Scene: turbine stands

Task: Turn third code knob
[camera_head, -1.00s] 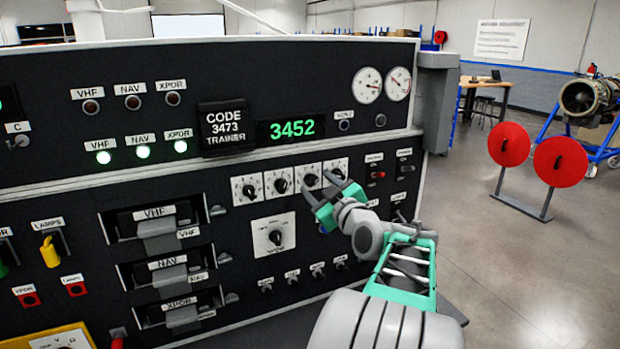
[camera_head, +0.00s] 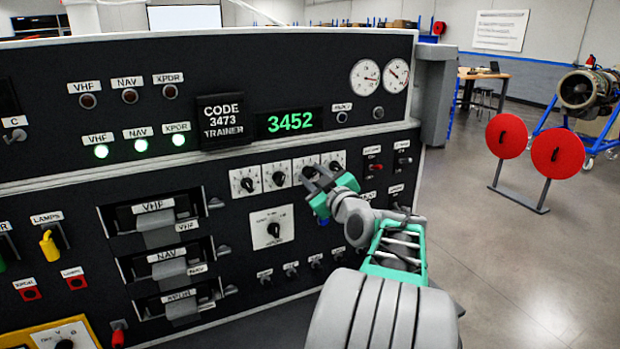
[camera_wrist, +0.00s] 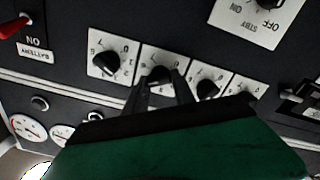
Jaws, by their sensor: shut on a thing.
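Four small white-plated code knobs sit in a row under the green display (camera_head: 291,122), which reads 3452. The third code knob (camera_wrist: 160,73) is second from the left in the upside-down wrist view, between my fingertips. My gripper (camera_head: 317,176) is shut on that knob and partly hides it in the head view. In the wrist view my gripper (camera_wrist: 160,82) has one finger on each side of the knob. The fourth knob (camera_wrist: 110,63) and second knob (camera_wrist: 208,89) stand close on either side.
A larger rotary knob (camera_head: 272,230) is below the row, with several small knobs under it. Toggle switches (camera_head: 374,167) are to the right. Red discs on a stand (camera_head: 556,154) and a turbine (camera_head: 580,92) stand farther right, with open floor between.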

